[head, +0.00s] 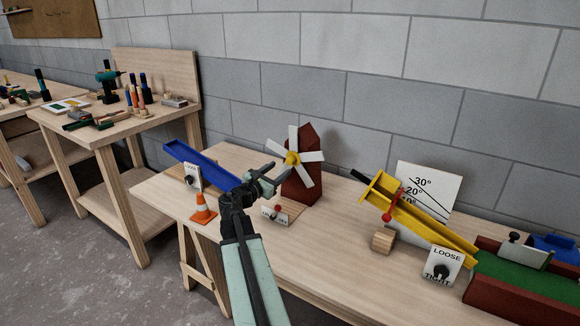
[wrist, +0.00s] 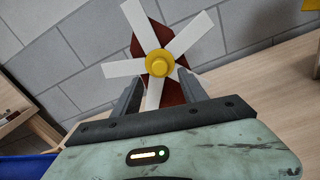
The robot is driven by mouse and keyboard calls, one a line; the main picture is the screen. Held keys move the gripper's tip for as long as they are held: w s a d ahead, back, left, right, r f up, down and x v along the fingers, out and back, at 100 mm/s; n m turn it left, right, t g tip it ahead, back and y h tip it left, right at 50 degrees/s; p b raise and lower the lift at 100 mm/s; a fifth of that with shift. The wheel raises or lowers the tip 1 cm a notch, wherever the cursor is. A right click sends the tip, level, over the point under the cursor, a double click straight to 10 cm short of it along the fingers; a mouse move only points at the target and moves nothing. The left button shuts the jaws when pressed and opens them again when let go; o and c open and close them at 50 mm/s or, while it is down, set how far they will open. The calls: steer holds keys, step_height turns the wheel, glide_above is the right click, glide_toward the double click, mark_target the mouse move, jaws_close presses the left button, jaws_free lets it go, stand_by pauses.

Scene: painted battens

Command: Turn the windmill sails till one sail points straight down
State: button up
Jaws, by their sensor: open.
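The windmill (head: 301,188) is a dark red tower on the bench with white sails around a yellow hub (head: 292,158). In the head view one sail (head: 294,138) points nearly straight up, one points right and one points down to the right. The lower left of the wheel is partly hidden by my gripper (head: 268,178). In the wrist view the hub (wrist: 159,63) is ahead, and one sail (wrist: 154,92) points down between the fingers of my open gripper (wrist: 157,88). I cannot tell whether the fingers touch it.
A blue chute (head: 190,158), an orange cone (head: 204,208) and a small labelled switch panel (head: 274,215) stand near my arm. Right are a yellow ramp (head: 415,215), a wooden block (head: 382,240) and a LOOSE/TIGHT panel (head: 443,265). The front middle bench is clear.

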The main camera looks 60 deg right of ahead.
mark_target(289, 163)
steer(key=d, duration=0.7)
steer(key=shift+c, duration=0.3)
jaws_close()
steer(key=shift+f, duration=0.1)
stand_by(0.8)
